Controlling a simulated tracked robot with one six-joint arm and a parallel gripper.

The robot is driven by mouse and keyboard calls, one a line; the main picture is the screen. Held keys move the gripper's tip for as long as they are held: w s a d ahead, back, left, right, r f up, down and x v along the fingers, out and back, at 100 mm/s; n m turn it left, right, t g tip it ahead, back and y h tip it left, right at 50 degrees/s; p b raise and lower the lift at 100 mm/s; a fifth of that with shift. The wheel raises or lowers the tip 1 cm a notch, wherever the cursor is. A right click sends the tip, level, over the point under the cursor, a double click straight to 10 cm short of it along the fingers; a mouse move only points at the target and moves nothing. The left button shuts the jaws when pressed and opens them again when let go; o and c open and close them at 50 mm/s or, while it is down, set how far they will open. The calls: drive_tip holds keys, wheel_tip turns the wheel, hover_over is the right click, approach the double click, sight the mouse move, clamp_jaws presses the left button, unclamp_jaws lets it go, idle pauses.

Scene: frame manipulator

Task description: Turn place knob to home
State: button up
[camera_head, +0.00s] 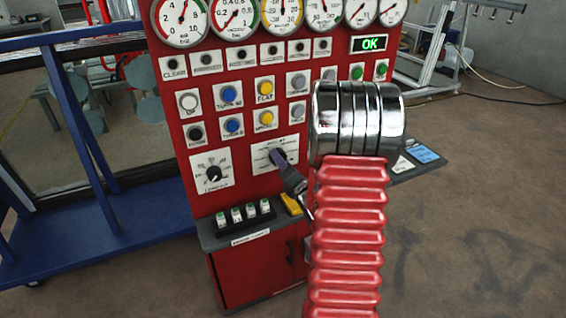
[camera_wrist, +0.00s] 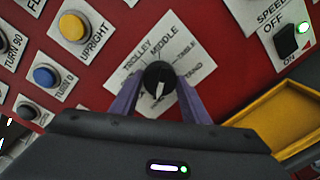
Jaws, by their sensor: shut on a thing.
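The place knob (camera_wrist: 160,76) is a round black knob on a white label plate (camera_wrist: 172,42) in the wrist view. Its white mark points toward the bottom of the picture. I can read TROLLEY, MIDDLE and TABLE around it; other words are partly covered, and I cannot see HOME. My gripper (camera_wrist: 158,90) has its two purple fingers shut on the knob, one on each side. In the head view my gripper (camera_head: 278,157) reaches the label plate (camera_head: 262,151) on the red panel and hides the knob.
Coloured buttons, including a blue one (camera_wrist: 45,76) and a yellow one (camera_wrist: 73,26), sit left of the knob. A black speed switch (camera_wrist: 287,42) is to the right. A yellow tray (camera_wrist: 285,121) lies below it. Another dial (camera_head: 213,173) is lower left on the panel.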

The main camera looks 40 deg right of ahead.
drive_tip(key=shift+a+f+n, duration=0.15)
drive_tip(key=shift+f+n, duration=0.05)
drive_tip(key=shift+n, duration=0.55)
drive_tip(key=shift+a+f+n, duration=0.1)
drive_tip(key=shift+f+n, duration=0.05)
drive_tip(key=shift+n, duration=0.6)
drive_tip(key=o, duration=1.1)
drive_tip(key=shift+d+r, duration=0.15)
drive_tip(key=shift+r, duration=0.05)
drive_tip(key=shift+s, duration=0.1)
